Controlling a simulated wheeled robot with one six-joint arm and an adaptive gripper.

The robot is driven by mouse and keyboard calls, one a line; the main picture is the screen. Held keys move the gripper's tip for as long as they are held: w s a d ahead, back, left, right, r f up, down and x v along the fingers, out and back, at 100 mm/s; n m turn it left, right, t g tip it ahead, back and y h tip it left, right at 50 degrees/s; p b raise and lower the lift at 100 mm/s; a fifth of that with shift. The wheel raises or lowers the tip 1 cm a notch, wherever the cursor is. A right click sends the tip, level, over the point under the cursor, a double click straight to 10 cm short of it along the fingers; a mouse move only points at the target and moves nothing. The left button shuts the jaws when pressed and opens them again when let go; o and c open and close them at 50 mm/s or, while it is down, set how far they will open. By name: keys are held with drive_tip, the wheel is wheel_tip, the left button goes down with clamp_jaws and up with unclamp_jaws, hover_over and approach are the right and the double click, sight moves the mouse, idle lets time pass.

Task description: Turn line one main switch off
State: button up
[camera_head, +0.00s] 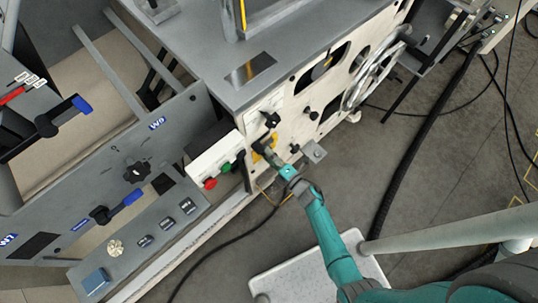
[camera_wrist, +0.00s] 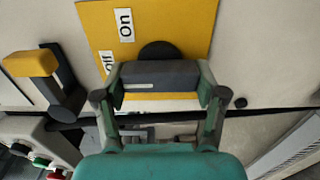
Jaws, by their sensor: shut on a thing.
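The line one main switch shows in the wrist view as a dark grey handle (camera_wrist: 160,75) with a round black hub behind it, on a yellow plate (camera_wrist: 185,22). The plate carries an "On" label (camera_wrist: 125,25) and an "Off" label (camera_wrist: 108,62), the latter partly hidden. The handle lies crosswise in the picture. My gripper (camera_wrist: 162,88) is shut on the handle, one finger at each end. In the head view my gripper (camera_head: 266,150) is at the cream machine panel and covers most of the switch; a bit of yellow plate shows.
A black lever with a yellow end (camera_wrist: 35,68) is left of the plate in the wrist view. A white box with red and green buttons (camera_head: 213,157) stands left of my gripper in the head view. Black knobs (camera_head: 311,112) stick out to the right. Cables cross the floor.

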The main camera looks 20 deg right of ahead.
drive_tip(key=o, duration=1.1)
drive_tip(key=shift+o, duration=0.2)
drive_tip(key=shift+s, duration=0.1)
drive_tip(key=v, duration=1.2)
drive_tip(key=shift+a, duration=0.1)
drive_tip(key=s+a+r+m+g+h, duration=0.1)
drive_tip(key=s+r+m+h, duration=0.1)
drive_tip(key=s+r+m, duration=0.9)
drive_tip(key=s+a+r+m+g+h, duration=0.1)
drive_tip(key=s+r+m, duration=0.9)
drive_tip(key=r, duration=1)
drive_tip(key=s+a+h, duration=0.1)
drive_tip(key=s+h, duration=0.1)
drive_tip(key=s, duration=0.1)
drive_tip(key=shift+m+h, duration=0.3)
drive_tip(key=shift+m, duration=0.1)
